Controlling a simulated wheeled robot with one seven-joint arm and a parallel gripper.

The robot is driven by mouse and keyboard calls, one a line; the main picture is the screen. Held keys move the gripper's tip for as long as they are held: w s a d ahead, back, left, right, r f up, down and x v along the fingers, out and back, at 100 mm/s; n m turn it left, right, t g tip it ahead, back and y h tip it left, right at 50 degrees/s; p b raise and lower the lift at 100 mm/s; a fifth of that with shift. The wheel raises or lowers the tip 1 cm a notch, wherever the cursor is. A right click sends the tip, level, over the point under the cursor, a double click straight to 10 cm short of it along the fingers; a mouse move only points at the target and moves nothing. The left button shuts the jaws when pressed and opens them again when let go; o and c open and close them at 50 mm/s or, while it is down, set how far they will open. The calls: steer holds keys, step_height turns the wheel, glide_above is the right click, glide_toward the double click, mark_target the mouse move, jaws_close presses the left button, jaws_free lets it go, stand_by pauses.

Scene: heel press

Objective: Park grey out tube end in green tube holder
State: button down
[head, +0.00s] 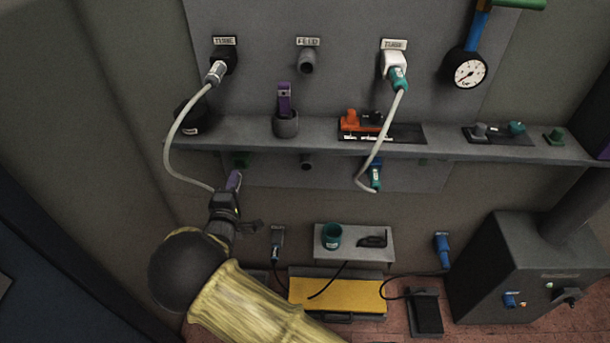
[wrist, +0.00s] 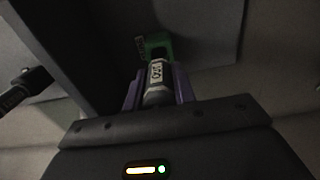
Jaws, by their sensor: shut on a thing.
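The grey tube (head: 172,140) hangs in a loop from the left wall port (head: 222,55) down to my gripper. My gripper (head: 233,182) is below the shelf, with purple fingers. In the wrist view, it is shut on the grey out tube end (wrist: 156,73), which has a white label. The green tube holder (head: 240,159) is on the wall under the shelf, just above my gripper. In the wrist view, the holder (wrist: 155,44) is straight ahead of the tube end. I cannot tell whether they touch, because the end's tip is hard to see.
The shelf (head: 470,147) runs just above my gripper and carries a cup (head: 286,124) and other parts. A second tube (head: 381,140) hangs to the right. A small grey table (head: 353,253) with a teal cup stands lower right.

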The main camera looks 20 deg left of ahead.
steer(key=shift+w+a, duration=0.15)
steer(key=shift+w, duration=0.55)
steer(key=shift+p, duration=0.35)
stand_by(1.3)
steer(key=shift+x, duration=1.45)
stand_by(0.7)
steer(key=c, duration=1.1)
jaws_free()
steer(key=shift+o, duration=0.2)
steer(key=shift+s, duration=0.15)
steer(key=v, duration=1.7)
